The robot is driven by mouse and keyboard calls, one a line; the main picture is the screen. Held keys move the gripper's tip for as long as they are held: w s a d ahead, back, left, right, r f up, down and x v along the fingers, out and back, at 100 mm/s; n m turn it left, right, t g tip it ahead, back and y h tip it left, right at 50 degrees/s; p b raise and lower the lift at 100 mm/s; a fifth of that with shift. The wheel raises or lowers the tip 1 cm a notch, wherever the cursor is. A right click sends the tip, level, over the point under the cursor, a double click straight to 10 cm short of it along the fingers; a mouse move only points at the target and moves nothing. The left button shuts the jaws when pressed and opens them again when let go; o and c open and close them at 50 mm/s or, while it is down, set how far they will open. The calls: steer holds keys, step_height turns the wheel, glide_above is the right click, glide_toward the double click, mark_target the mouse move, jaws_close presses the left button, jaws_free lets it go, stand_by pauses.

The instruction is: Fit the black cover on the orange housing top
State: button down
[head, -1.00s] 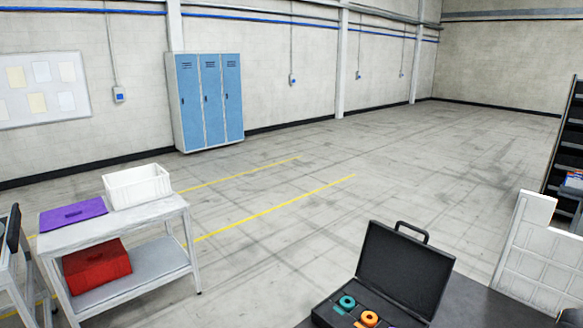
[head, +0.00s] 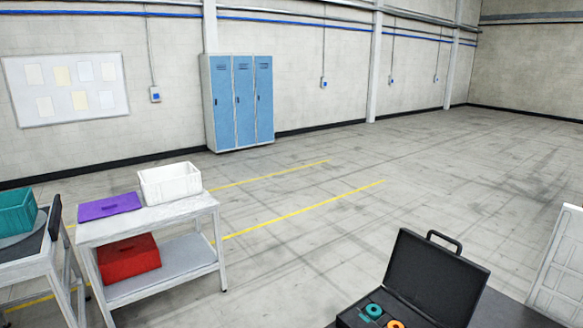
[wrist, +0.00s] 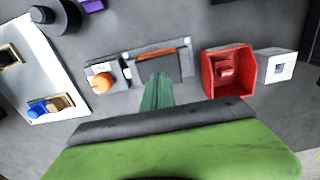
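In the wrist view my gripper (wrist: 157,76) shows as a narrow dark green finger piece above a wide green body. The fingers look together, with nothing visible between them. Just beyond the tips is a grey fixture (wrist: 131,58) with an orange strip (wrist: 150,53) along its top and a dark grey face. An orange round part (wrist: 102,83) sits in a small grey holder to its left. I cannot tell which orange part is the housing. A black round piece (wrist: 68,16) lies at the upper left; I cannot tell whether it is the cover. My gripper is not visible in the head view.
In the wrist view, a red open box (wrist: 208,75) and a white block (wrist: 277,66) stand right, and a white tray (wrist: 30,62) left. The head view shows an open black case (head: 438,285), a white cart (head: 150,224) and clear floor.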

steer(key=shift+f, duration=0.1)
stand_by(0.6)
steer(key=shift+f+b, duration=0.8)
steer(key=shift+b, duration=0.1)
steer(key=shift+r, duration=0.2)
step_height(320, 180, up, 7)
steer(key=p, duration=0.7)
steer(key=shift+f, duration=0.1)
